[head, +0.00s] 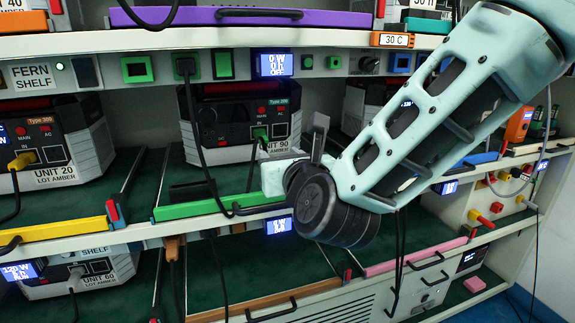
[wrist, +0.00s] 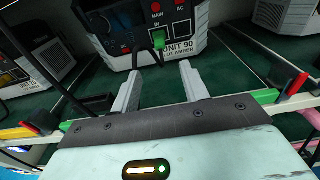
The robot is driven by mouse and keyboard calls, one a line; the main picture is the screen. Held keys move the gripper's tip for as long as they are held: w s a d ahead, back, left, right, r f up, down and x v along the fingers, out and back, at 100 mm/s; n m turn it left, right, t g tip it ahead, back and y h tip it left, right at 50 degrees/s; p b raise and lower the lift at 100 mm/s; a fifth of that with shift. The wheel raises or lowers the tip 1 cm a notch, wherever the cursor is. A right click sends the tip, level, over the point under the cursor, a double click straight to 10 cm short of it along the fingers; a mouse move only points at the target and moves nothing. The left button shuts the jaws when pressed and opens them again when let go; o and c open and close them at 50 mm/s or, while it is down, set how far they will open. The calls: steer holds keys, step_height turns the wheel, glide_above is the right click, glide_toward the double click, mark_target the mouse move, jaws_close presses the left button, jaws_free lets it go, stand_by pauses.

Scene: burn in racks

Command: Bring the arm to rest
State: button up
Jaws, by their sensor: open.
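My arm (head: 430,110) comes in from the upper right in the head view and ends in front of the middle bay of the shelf. In the wrist view my gripper (wrist: 158,80) is open, its two grey fingers apart with nothing between them. The fingers point toward Unit 90 (wrist: 185,30), a dark and white box with a green plug (wrist: 159,38) in its IN socket. In the head view Unit 90 (head: 228,118) stands behind the green front bar (head: 190,209). My fingers are mostly hidden in the head view.
Unit 20 (head: 50,140) stands in the left bay behind a yellow bar (head: 62,230). Unit 60 (head: 85,275) sits on the lower shelf. A pink bar (head: 415,257) edges the lower right bay. Black cables (head: 200,150) hang in front of the shelves.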

steer(key=s+f+n+g+y, duration=0.1)
steer(key=s+f+n+g, duration=0.5)
steer(key=n, duration=0.5)
steer(key=s+f+n+g+y, duration=0.1)
steer(key=s+f+n+g, duration=0.25)
steer(key=s+n, duration=0.7)
steer(key=s+d+f+n+g+h, duration=0.3)
steer(key=s+d+n+g+h, duration=0.35)
steer(key=s+d+n, duration=0.85)
steer(key=w+a+r+n+p, duration=0.1)
steer(key=r+n+p, duration=0.1)
steer(key=r+p, duration=0.6)
steer(key=w+r+n+p, duration=0.2)
steer(key=r+p, duration=0.6)
steer(key=shift+a+r+p, duration=0.15)
steer(key=shift+a+p, duration=0.2)
steer(key=shift+a, duration=0.05)
steer(key=shift+w+y, duration=0.1)
steer(key=shift+y, duration=0.15)
